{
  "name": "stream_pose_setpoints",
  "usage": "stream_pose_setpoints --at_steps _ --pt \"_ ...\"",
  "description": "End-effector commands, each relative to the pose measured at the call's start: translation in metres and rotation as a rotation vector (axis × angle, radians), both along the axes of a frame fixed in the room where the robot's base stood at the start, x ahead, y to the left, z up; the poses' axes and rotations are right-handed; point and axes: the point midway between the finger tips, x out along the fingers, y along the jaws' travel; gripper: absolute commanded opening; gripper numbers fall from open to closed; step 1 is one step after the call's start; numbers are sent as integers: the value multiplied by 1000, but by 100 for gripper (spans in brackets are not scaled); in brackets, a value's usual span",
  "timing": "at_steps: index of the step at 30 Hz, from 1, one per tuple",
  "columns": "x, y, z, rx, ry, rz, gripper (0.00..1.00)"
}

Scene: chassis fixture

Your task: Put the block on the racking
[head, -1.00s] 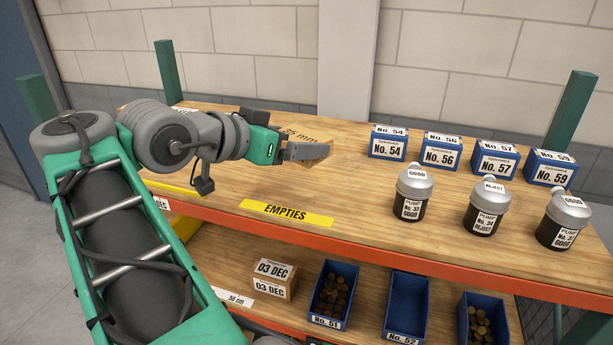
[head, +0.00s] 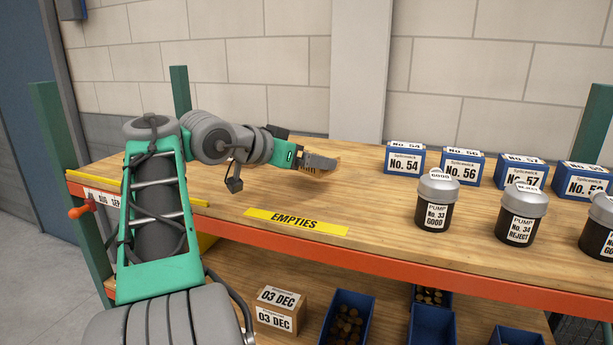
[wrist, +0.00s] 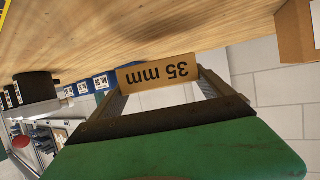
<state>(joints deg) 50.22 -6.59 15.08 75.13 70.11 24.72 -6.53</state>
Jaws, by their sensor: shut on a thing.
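The block is a small tan piece marked "35 mm" (wrist: 160,73). It shows upside down in the wrist view, between the two fingers. In the head view, only a bit of the block (head: 334,161) shows past the fingers. My gripper (head: 319,161) is shut on it, over the back part of the racking's wooden top shelf (head: 370,195), behind the yellow "EMPTIES" label (head: 297,222). I cannot tell whether the block touches the shelf.
Several blue bins (head: 405,158) line the back of the top shelf on the right, with black pumps (head: 437,200) in front. A brown box (wrist: 297,30) shows near the wrist view's edge. The wood around the label is clear. A green post (head: 180,92) stands behind my arm.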

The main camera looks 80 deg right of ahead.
Motion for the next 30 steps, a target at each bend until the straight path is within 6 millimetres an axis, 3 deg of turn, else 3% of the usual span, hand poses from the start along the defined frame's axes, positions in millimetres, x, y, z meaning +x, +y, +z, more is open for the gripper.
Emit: stream_pose_setpoints --at_steps 2,6,17,18,21,30 --pt "1 -10 -16 5 3 -1 46" --pt "2 -8 -38 2 2 0 46" --pt "2 -8 -45 1 0 0 46" --pt "2 -8 -44 2 0 -1 93" --pt "2 -8 -44 2 0 -1 100" --pt "3 -6 -39 1 0 1 100"
